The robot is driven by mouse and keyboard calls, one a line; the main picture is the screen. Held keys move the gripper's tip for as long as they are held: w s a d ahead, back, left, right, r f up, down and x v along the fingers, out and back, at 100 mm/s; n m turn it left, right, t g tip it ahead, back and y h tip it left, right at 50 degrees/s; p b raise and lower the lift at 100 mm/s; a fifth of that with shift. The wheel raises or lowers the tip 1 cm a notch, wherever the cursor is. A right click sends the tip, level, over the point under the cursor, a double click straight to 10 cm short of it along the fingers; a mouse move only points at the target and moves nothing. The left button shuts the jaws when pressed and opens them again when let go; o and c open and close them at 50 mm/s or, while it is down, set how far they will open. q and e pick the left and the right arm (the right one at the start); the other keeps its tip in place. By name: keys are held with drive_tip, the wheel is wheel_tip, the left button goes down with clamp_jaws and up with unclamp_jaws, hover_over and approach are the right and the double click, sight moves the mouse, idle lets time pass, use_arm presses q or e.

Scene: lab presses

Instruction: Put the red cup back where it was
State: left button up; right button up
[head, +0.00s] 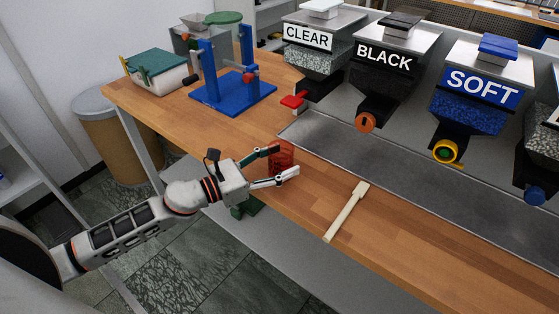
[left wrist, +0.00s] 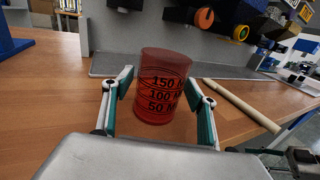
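The red cup (head: 283,157) is a translucent beaker with dark volume marks. It stands upright on the wooden bench near its front edge. It also shows in the left wrist view (left wrist: 163,85). My left gripper (head: 284,161) has its two fingers spread on either side of the cup. In the left wrist view (left wrist: 160,100) gaps show between the fingers and the cup, so it is open around it. Dark and green parts at the lower right of the left wrist view seem to be my right gripper (left wrist: 283,155); its finger opening is unclear.
A pale stick-like tool (head: 346,212) lies on the bench right of the cup. Behind is a grey metal strip (head: 370,170) beneath the CLEAR (head: 308,38), BLACK (head: 383,57) and SOFT (head: 482,86) dispensers. A blue press (head: 235,92) and a green-lidded box (head: 158,72) stand at the left.

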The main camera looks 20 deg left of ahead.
sight(270, 166)
use_arm(q)
drive_tip(key=shift+r, duration=0.1)
drive_tip(key=shift+r, duration=0.15)
drive_tip(key=v, duration=0.2)
drive_tip(key=b+v, duration=0.1)
drive_tip(key=v, duration=0.1)
drive_tip(key=b+v, duration=0.1)
drive_tip(key=v, duration=0.1)
drive_tip(key=shift+s+a+f, duration=0.25)
drive_tip(key=shift+s+f, duration=0.05)
drive_tip(key=shift+f, duration=0.05)
drive_tip(key=shift+r+b+v, duration=0.1)
drive_tip(key=shift+b+v, duration=0.25)
drive_tip(key=shift+v, duration=0.95)
drive_tip(key=shift+r+b+v, duration=0.15)
drive_tip(key=shift+b+v, duration=0.15)
drive_tip(key=shift+v, duration=1.05)
